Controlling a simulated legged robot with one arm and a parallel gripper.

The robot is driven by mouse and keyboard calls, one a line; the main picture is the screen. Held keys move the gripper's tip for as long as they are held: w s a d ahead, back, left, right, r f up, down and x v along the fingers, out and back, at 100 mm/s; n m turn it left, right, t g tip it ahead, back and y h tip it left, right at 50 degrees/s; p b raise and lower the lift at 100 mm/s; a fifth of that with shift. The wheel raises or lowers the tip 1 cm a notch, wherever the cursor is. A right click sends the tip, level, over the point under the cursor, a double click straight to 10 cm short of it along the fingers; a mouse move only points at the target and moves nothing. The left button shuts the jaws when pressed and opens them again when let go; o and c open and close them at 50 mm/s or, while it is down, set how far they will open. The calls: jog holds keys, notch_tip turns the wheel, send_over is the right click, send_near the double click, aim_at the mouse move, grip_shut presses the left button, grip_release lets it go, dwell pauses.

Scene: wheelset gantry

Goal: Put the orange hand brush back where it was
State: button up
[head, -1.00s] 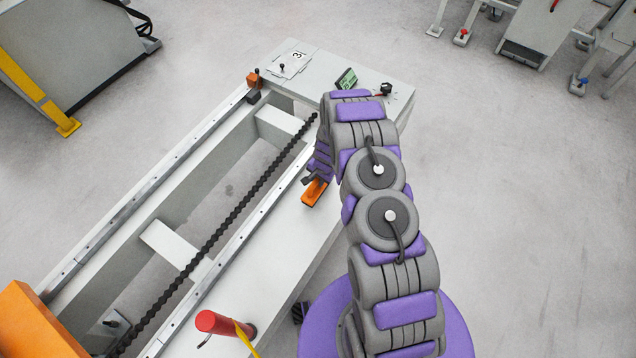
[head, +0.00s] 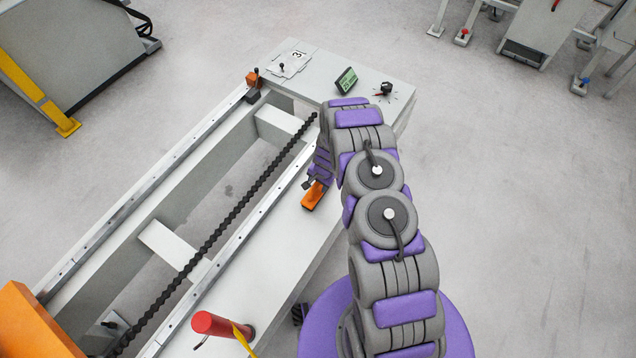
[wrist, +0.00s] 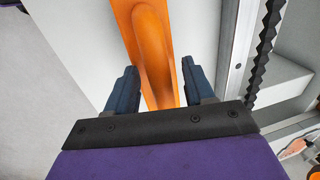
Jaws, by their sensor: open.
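The orange hand brush (head: 313,196) lies on the white side ledge of the gantry bed, beside the metal rail. In the wrist view the brush (wrist: 150,40) runs away from me, its near end between the two dark fingers. My gripper (head: 309,184) is over the far end of the brush in the head view. In the wrist view my gripper (wrist: 158,88) is open, with one finger on each side of the brush and a gap showing. My arm hides part of the brush in the head view.
A dark toothed chain (head: 228,220) runs along the open bed. A small green display (head: 346,80) and a black knob (head: 386,89) sit on the far end plate.

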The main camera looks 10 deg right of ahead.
jog(key=s+a+r+n+y+p, duration=0.1)
jog(key=s+r+p, duration=0.1)
jog(key=r, duration=1.1)
jog(key=s+a+r+n+p, duration=0.1)
jog(key=s+r, duration=0.1)
jog(key=r, duration=1.1)
jog(key=s+a+r+n+g, duration=0.1)
jog(key=s+r+n, duration=0.1)
jog(key=s+r, duration=0.35)
jog(key=s+a+r+n, duration=0.1)
jog(key=s+r, duration=0.2)
jog(key=r, duration=0.5)
jog(key=s+d+r+n+h, duration=0.1)
jog(key=s+r, duration=0.4)
jog(key=s, duration=0.4)
jog(key=s+d+r+n+g, duration=0.1)
jog(key=s+r, duration=0.4)
jog(key=s, duration=0.5)
jog(key=s+d+r+n+g+h, duration=0.1)
jog(key=s+r, duration=0.3)
jog(key=s, duration=0.6)
jog(key=shift+s+d+r+n+h, duration=0.3)
jog(key=shift+d+r+n, duration=0.1)
jog(key=shift+d+n, duration=0.15)
